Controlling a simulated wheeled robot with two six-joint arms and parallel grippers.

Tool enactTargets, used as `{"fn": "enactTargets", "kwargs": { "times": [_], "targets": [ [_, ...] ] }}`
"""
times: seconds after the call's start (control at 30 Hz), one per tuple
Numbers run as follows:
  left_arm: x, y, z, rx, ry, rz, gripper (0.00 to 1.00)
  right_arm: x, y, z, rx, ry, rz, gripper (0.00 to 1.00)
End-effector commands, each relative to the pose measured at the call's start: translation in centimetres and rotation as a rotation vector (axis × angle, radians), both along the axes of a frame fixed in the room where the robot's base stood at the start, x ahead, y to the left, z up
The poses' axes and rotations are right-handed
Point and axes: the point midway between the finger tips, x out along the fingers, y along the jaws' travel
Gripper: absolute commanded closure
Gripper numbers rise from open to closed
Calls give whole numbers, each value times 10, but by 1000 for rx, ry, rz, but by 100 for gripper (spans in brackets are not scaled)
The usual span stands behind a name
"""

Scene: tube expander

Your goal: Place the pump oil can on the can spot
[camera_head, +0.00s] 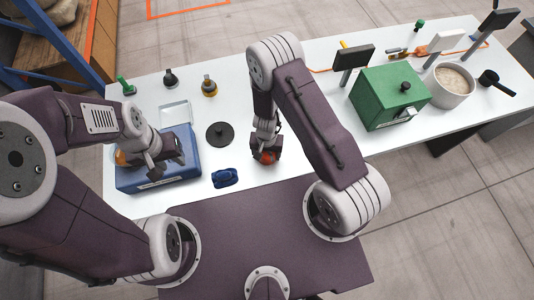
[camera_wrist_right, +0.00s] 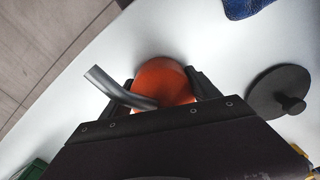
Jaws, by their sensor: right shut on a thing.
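The pump oil can (camera_head: 266,157) is a small orange-red can with a dark grey spout, best seen in the right wrist view (camera_wrist_right: 163,82). My right gripper (camera_head: 265,150) is shut on it, with a black finger on each side, over the near part of the white table. In the head view the gripper hides most of the can, and I cannot tell whether its base touches the table. My left gripper (camera_head: 167,168) is over the blue box (camera_head: 130,182) with its fingers apart, nothing visible between them. No marked can spot can be made out.
A black knobbed disc (camera_head: 220,134) and a dark blue item (camera_head: 225,178) lie left of the can. A green box (camera_head: 387,97) and a bowl of pale grains (camera_head: 449,86) stand right. Small bottles (camera_head: 209,86) stand behind. White tabletop (camera_head: 240,100) shows between.

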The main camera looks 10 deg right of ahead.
Motion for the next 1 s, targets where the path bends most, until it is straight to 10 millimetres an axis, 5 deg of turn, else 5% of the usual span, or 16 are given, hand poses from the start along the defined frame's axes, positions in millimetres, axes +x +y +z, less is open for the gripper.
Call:
{"fn": "enactTargets", "kwargs": {
  "times": [0.03,0.07,0.1,0.57,1.0],
  "targets": [
    [0,0,-3,0,0,0,64,0,0,-3,0,0,1,100],
    [0,0,-2,0,1,0,64,0,0,-2,0,0,0,21],
    [0,0,-1,0,1,0,64,0,0,-1,0,1,0,10],
    [0,0,9,0,0,0,64,0,0,9,0,0,-1,8],
    [0,0,106,0,0,0,64,0,0,106,0,0,1,8]
  ]
}}
